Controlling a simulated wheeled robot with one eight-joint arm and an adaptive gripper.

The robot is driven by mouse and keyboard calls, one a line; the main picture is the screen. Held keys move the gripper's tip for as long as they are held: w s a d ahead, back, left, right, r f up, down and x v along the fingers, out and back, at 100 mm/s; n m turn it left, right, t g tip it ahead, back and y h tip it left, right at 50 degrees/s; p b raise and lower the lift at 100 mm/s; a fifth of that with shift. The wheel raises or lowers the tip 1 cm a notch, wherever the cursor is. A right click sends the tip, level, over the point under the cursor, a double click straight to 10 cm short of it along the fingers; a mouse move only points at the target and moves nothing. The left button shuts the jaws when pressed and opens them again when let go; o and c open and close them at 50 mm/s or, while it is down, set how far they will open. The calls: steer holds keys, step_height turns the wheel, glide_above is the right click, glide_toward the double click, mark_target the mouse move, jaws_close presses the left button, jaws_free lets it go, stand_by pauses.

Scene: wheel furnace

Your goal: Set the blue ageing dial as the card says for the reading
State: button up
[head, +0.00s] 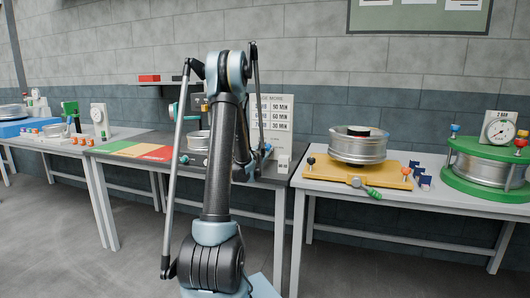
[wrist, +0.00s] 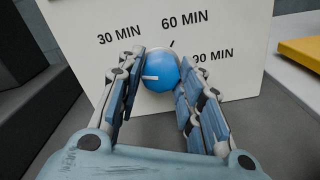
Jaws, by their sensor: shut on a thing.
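The blue dial (wrist: 162,70) is a round knob on a pale panel (wrist: 85,35), between the fingers of my gripper (wrist: 164,66), which is shut on it. Its white pointer mark faces left, below the "30 MIN" label. "60 MIN" stands above the dial; the label on the right is partly covered by a finger and looks like 90 MIN. A dark tick shows near 60 MIN. In the head view the card (head: 279,113) stands behind my arm, listing 90, 60 and 30 MIN from top to bottom; its left column is partly hidden and too small to read.
A round gauge (head: 500,130) stands above a green wheel fixture (head: 487,180) at the right. A wheel (head: 358,148) sits on a yellow fixture (head: 325,170). A green, yellow and red mat (head: 128,148) lies left of my arm. A white dial instrument (head: 99,118) stands farther left.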

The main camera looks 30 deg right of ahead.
steer(key=m, duration=0.3)
steer(key=shift+w+m, duration=0.1)
steer(key=shift+m, duration=2)
steer(key=o, duration=1.1)
steer(key=shift+f, duration=0.1)
steer(key=shift+c, duration=0.2)
steer(key=v, duration=1.2)
